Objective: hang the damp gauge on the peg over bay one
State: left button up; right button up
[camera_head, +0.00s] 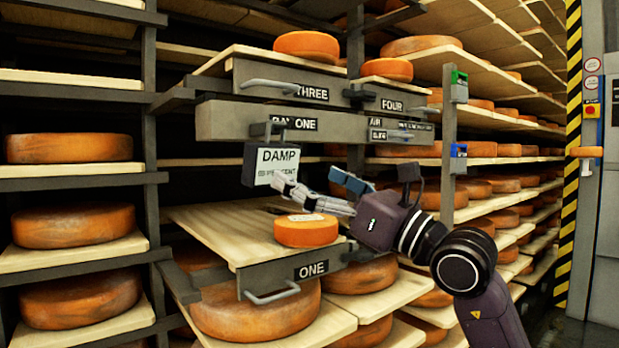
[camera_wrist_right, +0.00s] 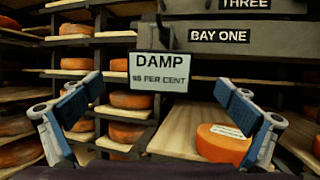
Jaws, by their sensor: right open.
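The damp gauge (camera_head: 272,165) is a dark box with a white face reading DAMP, and 95 PER CENT in the right wrist view (camera_wrist_right: 160,72). It is upright below a grey bracket-like peg (camera_head: 266,129) beside the BAY ONE label (camera_head: 292,123). The gauge appears to hang there; the exact contact at its top is too small to tell. My right gripper (camera_head: 308,184) is open and empty, just in front of the gauge and to its lower right. In the right wrist view its fingers stand apart on either side of the gauge. My left gripper is out of view.
Below the gauge, a pulled-out board (camera_head: 215,225) marked ONE bears a small labelled cheese (camera_head: 306,231), close under my right gripper. Drawer fronts THREE (camera_head: 311,92) and FOUR (camera_head: 391,105) stick out above. Racks of cheese wheels stand on both sides.

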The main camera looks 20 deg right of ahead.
jog(key=v, duration=1.2)
